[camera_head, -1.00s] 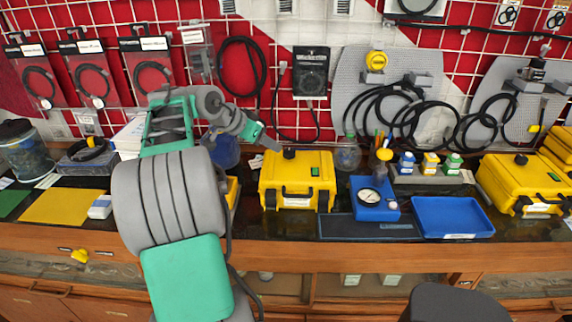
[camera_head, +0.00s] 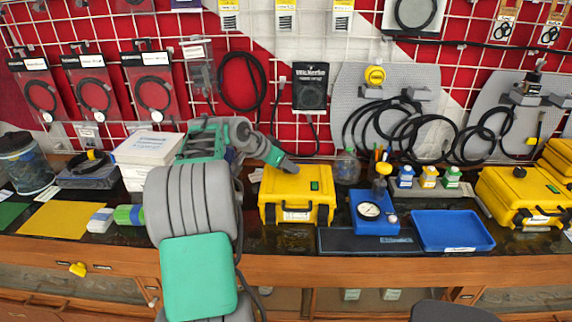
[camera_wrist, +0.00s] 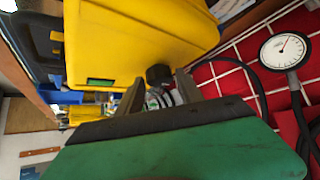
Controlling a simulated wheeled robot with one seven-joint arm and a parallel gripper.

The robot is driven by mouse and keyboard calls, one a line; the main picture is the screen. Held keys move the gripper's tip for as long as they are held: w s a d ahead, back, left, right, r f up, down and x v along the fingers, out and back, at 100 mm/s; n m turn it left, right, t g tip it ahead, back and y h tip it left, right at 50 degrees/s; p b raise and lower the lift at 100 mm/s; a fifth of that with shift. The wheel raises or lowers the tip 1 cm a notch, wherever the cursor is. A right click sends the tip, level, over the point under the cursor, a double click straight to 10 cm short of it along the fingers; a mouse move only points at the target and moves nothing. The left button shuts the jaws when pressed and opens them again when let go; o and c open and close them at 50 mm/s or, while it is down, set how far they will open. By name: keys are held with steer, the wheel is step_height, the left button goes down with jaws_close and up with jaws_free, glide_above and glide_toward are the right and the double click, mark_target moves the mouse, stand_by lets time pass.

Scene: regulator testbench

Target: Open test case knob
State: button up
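The yellow test case (camera_head: 297,192) stands on the bench right of my arm, with a black handle on its front and a small green mark on its lid. Its black round knob (camera_wrist: 158,75) shows in the wrist view beside the yellow case wall (camera_wrist: 130,40). My gripper (camera_wrist: 160,88) is open, with one finger on each side of the knob; whether either finger touches it, I cannot tell. In the head view my gripper (camera_head: 290,166) is at the top of the case and largely hides the knob.
A blue box with a round gauge (camera_head: 371,211) and a blue tray (camera_head: 452,230) stand to the right. Another yellow case (camera_head: 520,198) is at the far right. White boxes (camera_head: 150,150) stand behind my arm. Cables hang on the red wall behind.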

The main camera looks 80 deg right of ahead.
jaws_close()
